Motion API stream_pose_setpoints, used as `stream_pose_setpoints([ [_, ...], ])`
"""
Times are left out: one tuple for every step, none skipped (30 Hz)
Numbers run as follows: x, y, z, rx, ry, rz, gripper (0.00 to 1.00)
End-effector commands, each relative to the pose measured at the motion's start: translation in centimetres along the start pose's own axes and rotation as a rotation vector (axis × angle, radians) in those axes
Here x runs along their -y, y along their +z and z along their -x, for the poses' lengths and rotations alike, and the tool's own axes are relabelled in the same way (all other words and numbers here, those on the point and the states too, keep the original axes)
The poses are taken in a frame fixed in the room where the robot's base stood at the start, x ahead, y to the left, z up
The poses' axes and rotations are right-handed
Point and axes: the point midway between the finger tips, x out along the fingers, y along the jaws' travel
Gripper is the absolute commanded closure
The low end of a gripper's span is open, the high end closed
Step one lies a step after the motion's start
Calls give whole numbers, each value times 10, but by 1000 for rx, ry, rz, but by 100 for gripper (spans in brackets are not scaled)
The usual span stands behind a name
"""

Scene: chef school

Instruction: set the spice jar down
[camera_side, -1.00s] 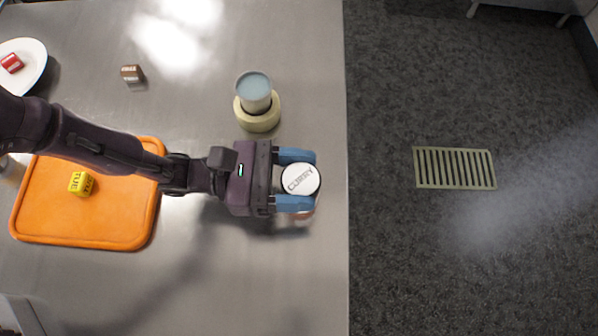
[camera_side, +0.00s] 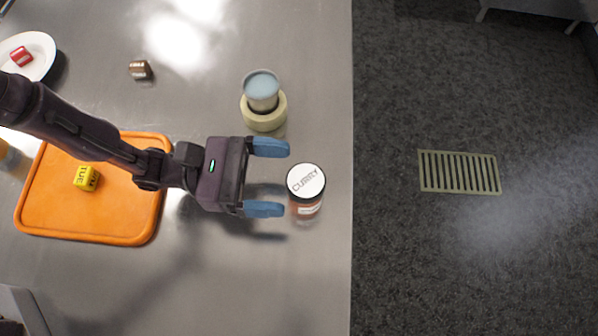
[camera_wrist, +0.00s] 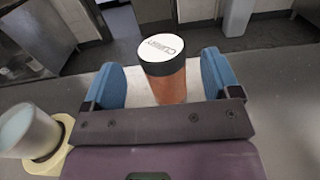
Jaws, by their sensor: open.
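The spice jar (camera_side: 306,186), with a white lid marked CURRY and a reddish-brown body, stands upright on the steel counter (camera_side: 250,290) near its right edge. My gripper (camera_side: 267,179) is open, its blue fingertips just left of the jar and apart from it. In the wrist view the jar (camera_wrist: 165,70) stands beyond and between the two blue fingers (camera_wrist: 167,82), with nothing held.
A cup with a blue-grey top (camera_side: 262,88) stands in a pale yellow ring (camera_side: 265,121) above my gripper. An orange board (camera_side: 60,222) bears a yellow cube (camera_side: 86,178). A brown block (camera_side: 140,70) and a plate (camera_side: 42,50) with a red block (camera_side: 21,57) lie farther off. The counter drops to the floor at right.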

Motion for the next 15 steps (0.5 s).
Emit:
stream_pose_setpoints([
  [-1,0,13,-1,6,3,17],
  [-1,0,20,0,5,4,17],
  [-2,0,28,-1,6,2,17],
  [-1,0,34,-2,4,2,17],
  [-1,0,40,0,5,1,17],
  [0,0,47,0,4,2,17],
  [-1,0,52,0,4,1,17],
  [-1,0,56,-1,4,1,17],
  [-1,0,61,-1,3,0,17],
  [-1,0,65,0,2,0,17],
  [0,0,67,0,2,0,17],
  [0,0,70,0,1,1,17],
  [0,0,72,0,1,1,17],
  [0,0,73,0,1,0,17],
  [0,0,74,1,0,0,17],
])
